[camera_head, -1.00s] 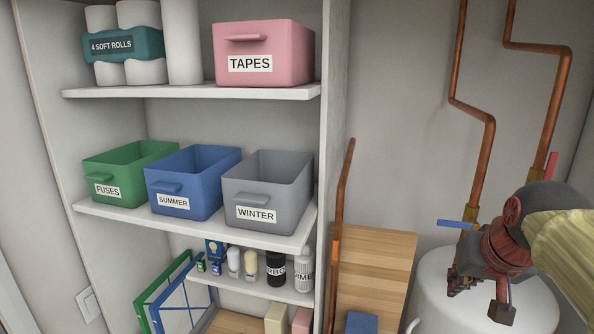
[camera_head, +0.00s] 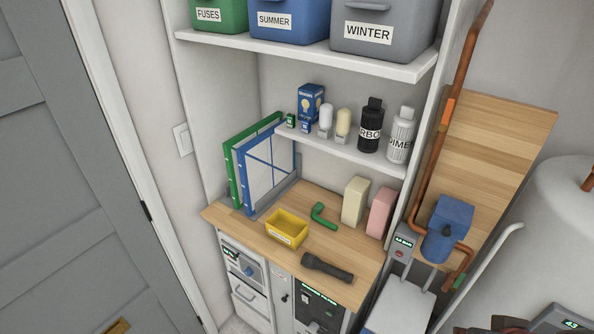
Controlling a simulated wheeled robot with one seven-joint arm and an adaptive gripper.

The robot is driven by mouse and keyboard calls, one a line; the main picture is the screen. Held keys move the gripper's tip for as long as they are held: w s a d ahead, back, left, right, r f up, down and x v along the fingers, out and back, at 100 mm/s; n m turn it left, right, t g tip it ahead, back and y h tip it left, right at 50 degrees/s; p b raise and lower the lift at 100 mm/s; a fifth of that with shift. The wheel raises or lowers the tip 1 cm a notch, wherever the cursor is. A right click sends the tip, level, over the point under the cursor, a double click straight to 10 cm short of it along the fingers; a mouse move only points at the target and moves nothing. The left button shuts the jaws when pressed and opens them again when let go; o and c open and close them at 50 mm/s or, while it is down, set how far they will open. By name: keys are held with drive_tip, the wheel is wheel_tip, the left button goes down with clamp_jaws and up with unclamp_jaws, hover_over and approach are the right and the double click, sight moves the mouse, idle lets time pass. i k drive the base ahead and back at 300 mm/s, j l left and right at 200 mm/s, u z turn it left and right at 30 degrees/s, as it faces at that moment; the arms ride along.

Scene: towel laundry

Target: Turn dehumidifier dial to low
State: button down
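Small appliances with controls sit under the wooden counter, and no readable label tells which one is the dehumidifier. The dial settings are too small to read.
A yellow bin (camera_head: 287,229), black flashlight (camera_head: 327,267) and green piece (camera_head: 323,215) lie on the counter (camera_head: 245,222). A grey box with a green display (camera_head: 404,243), a blue pump-like body (camera_head: 447,230) and copper pipe (camera_head: 432,160) stand right. A grey door is left.

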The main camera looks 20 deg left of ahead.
sight(248, 272)
drive_tip(key=u, duration=1.45)
